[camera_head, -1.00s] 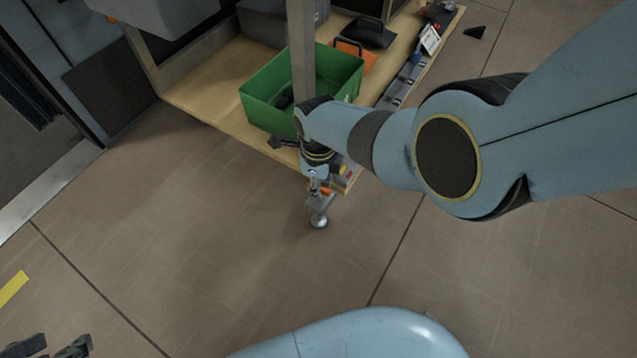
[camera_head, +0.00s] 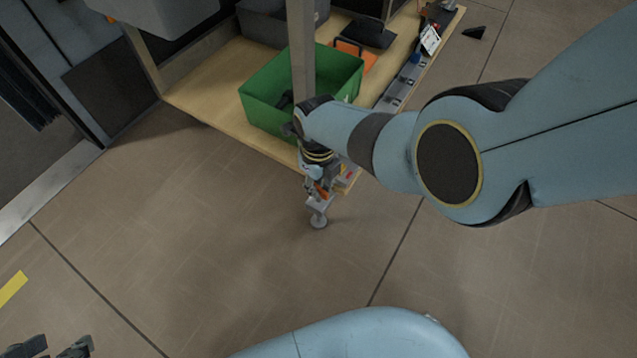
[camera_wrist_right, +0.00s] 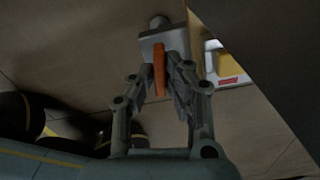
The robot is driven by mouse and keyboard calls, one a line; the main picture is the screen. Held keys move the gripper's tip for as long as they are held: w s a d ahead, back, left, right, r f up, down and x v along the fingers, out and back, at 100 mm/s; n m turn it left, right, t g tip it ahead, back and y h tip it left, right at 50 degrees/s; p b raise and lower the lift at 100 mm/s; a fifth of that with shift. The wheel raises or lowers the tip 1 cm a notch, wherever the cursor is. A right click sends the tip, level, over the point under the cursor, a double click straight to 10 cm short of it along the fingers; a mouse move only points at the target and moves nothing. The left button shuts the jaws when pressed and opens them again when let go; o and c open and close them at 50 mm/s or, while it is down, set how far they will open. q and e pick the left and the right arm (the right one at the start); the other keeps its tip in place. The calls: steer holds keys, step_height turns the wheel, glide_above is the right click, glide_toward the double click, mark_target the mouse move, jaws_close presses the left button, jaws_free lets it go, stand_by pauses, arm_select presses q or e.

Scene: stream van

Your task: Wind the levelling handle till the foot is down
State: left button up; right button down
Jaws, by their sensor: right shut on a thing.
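The levelling handle is an orange grip (camera_wrist_right: 159,70) seen between the fingers in the right wrist view; a bit of orange (camera_head: 321,190) also shows in the head view. My right gripper (camera_head: 316,188) is shut on it; the fingers (camera_wrist_right: 165,80) show on both sides of the grip in the wrist view. A grey metal bracket (camera_wrist_right: 165,42) sits just beyond the fingertips. The round levelling foot (camera_head: 318,222) shows below the gripper; whether it touches the floor I cannot tell. My left gripper (camera_head: 62,350) is cut off at the bottom left corner.
A wooden shelf (camera_head: 215,110) carries a green crate (camera_head: 262,105) close behind my right wrist. A grey post (camera_head: 302,50) rises beside the crate. A black wedge (camera_head: 475,32) lies on the floor at the upper right. The floor in front is clear.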

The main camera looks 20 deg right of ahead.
mark_target(318, 188)
steer(key=c, duration=1.4)
jaws_free()
steer(key=shift+o, duration=0.2)
steer(key=shift+r, duration=3.75)
